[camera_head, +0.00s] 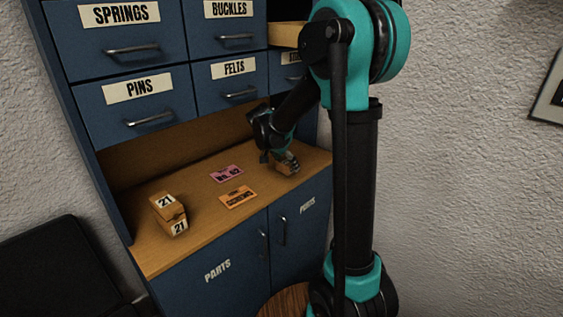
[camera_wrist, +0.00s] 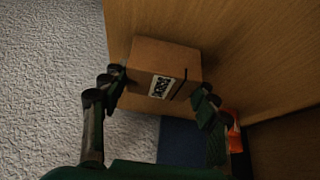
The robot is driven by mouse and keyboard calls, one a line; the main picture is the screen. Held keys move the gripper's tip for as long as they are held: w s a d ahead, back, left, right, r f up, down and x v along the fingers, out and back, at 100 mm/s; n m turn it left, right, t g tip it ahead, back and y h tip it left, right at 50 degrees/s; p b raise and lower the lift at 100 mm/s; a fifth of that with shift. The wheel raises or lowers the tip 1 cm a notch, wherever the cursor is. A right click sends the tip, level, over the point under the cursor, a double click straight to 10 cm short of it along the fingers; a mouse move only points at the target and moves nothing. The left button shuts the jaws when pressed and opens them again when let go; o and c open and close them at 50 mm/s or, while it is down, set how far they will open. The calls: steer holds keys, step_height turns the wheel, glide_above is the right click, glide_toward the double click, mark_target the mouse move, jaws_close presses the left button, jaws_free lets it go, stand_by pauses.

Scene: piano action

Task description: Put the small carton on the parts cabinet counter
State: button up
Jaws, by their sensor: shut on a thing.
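The small carton (camera_head: 289,167) is brown with a black-and-white label. It is in my gripper (camera_head: 280,157), at the right end of the wooden parts cabinet counter (camera_head: 209,210). In the wrist view the carton (camera_wrist: 165,62) sits between the two fingers of my gripper (camera_wrist: 161,88), which are shut on its sides. Wood shows right behind it there. I cannot tell whether its underside touches the counter. The fingers partly hide the carton in the head view.
A pink card (camera_head: 227,174) and an orange card (camera_head: 238,198) lie mid-counter. Blue drawers (camera_head: 150,118) overhang the back; an upper right drawer (camera_head: 286,35) is pulled out. The counter's front middle is clear.

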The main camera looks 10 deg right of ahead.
mark_target(282, 160)
steer(key=shift+w+a, duration=0.4)
steer(key=shift+w, duration=0.2)
steer(key=shift+w+a, duration=0.35)
steer(key=shift+w, duration=0.2)
steer(key=shift+w+a+f, duration=0.1)
steer(key=shift+w+f, duration=0.05)
steer(key=shift+f, duration=0.15)
steer(key=shift+f, duration=0.1)
steer(key=o, duration=1.2)
steer(key=shift+c, duration=0.2)
steer(key=s+a, duration=0.2)
steer(key=a, duration=0.1)
steer(key=s+a, duration=0.3)
steer(key=s+a+r, duration=0.1)
steer(key=s+a, duration=0.2)
steer(key=shift+a+r, duration=0.1)
steer(key=shift+a, duration=0.3)
